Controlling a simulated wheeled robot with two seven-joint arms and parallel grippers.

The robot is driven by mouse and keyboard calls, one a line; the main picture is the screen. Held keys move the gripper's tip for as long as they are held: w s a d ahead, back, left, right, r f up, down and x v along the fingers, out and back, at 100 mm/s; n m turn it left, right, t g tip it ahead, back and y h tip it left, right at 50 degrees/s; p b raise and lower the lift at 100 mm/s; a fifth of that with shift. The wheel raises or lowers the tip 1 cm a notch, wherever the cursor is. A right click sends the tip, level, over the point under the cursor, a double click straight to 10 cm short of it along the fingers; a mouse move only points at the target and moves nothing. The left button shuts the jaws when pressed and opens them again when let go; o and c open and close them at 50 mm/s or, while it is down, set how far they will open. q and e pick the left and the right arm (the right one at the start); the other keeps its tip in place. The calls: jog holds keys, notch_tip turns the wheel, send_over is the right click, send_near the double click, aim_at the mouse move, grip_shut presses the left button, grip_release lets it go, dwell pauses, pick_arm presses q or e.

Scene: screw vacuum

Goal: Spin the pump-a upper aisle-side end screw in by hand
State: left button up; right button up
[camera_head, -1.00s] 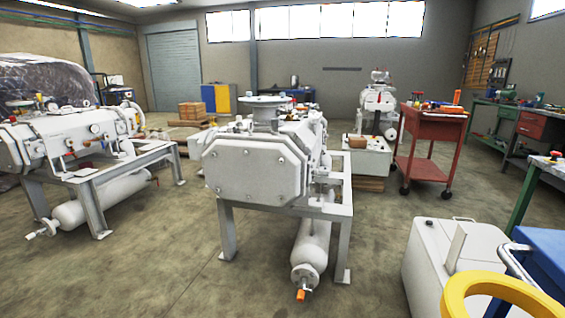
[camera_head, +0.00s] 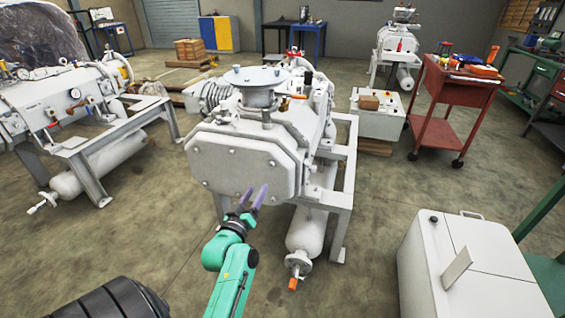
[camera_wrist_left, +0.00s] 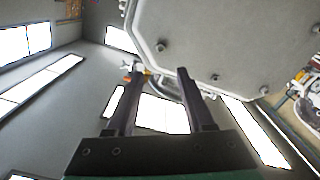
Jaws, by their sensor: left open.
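A large grey-white pump (camera_head: 265,110) stands on a steel frame in the centre of the head view. Its flat end cover (camera_head: 240,165) faces me and has small screws around its edge. I cannot tell which of them is the upper aisle-side end screw. My left gripper (camera_head: 253,190) is open, its two fingers pointing up in front of the cover's lower part. In the left wrist view the open fingers (camera_wrist_left: 159,73) have nothing between them held. The cover (camera_wrist_left: 245,40) fills the upper right there, with several screw heads, one (camera_wrist_left: 160,46) near its corner. My right gripper is not in view.
A second pump (camera_head: 60,100) stands at the left. A red cart (camera_head: 450,95) and a box with a brown block (camera_head: 375,115) are at the right. A white cabinet (camera_head: 460,270) is at the front right. Floor is free between them.

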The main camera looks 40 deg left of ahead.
aim_at(271, 166)
pick_arm(q)
jog(key=x, duration=1.2)
jog(key=shift+a+f, duration=0.1)
jog(key=shift+f, duration=0.05)
grip_shut()
